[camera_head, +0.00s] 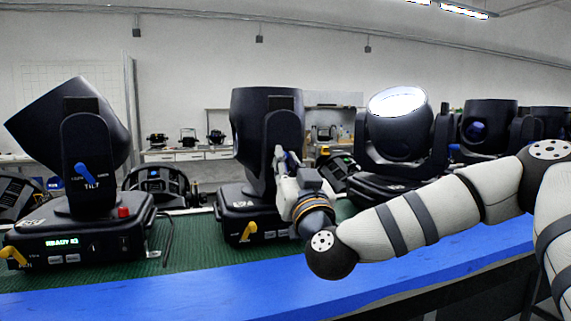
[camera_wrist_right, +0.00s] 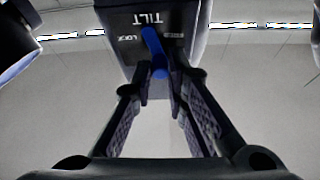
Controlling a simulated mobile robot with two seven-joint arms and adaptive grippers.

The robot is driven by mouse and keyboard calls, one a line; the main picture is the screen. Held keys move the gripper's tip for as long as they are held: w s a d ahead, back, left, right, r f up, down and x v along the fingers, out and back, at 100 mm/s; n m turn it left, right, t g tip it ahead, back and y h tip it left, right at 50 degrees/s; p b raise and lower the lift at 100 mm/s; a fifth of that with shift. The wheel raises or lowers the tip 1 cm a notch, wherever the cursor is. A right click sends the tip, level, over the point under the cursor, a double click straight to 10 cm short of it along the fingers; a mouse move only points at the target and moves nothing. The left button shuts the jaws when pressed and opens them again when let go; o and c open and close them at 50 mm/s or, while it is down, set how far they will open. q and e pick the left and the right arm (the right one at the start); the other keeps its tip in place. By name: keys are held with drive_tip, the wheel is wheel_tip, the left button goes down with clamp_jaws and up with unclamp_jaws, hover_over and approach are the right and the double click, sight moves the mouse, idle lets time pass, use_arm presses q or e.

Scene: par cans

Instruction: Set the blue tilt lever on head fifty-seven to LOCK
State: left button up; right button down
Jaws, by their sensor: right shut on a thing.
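The middle moving head (camera_head: 262,105) is dark, with its yoke arm facing me. Its base (camera_head: 236,203) carries a white number too small to read surely. My right gripper (camera_head: 281,163) is at this yoke arm and hides the tilt lever there in the head view. The right wrist view shows the blue tilt lever (camera_wrist_right: 154,50) between LOCK and another marking, under the word TILT (camera_wrist_right: 150,19) on the yoke arm. My right gripper (camera_wrist_right: 160,88) is shut on the lever's free end. My left gripper is not in view.
Another head (camera_head: 78,130) at left has a blue tilt lever (camera_head: 86,173) and a lit display. A lit head (camera_head: 397,125) stands to the right. Yellow levers (camera_head: 249,231) sit on the bases. A green mat (camera_head: 185,255) and blue table edge (camera_head: 200,291) are in front.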

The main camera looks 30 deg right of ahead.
drive_tip(key=m+h, duration=0.1)
drive_tip(key=m, duration=0.1)
drive_tip(key=m+g+h, duration=0.1)
drive_tip(key=m, duration=0.1)
drive_tip(key=m+h, duration=0.1)
drive_tip(key=m, duration=0.1)
drive_tip(key=shift+s+d+r+m+g, duration=0.1)
drive_tip(key=shift+d+m+g, duration=0.2)
drive_tip(key=shift+d, duration=0.1)
drive_tip(key=shift+d+m+g+h, duration=0.2)
drive_tip(key=shift+m+g+h, duration=0.25)
drive_tip(key=shift+m, duration=0.85)
drive_tip(key=shift+d+m+g+h, duration=0.2)
drive_tip(key=shift+m+g+h, duration=0.25)
drive_tip(key=shift+m, duration=0.85)
drive_tip(key=shift+s+m, duration=0.1)
drive_tip(key=shift+m, duration=0.2)
drive_tip(key=c, duration=1.6)
unclamp_jaws()
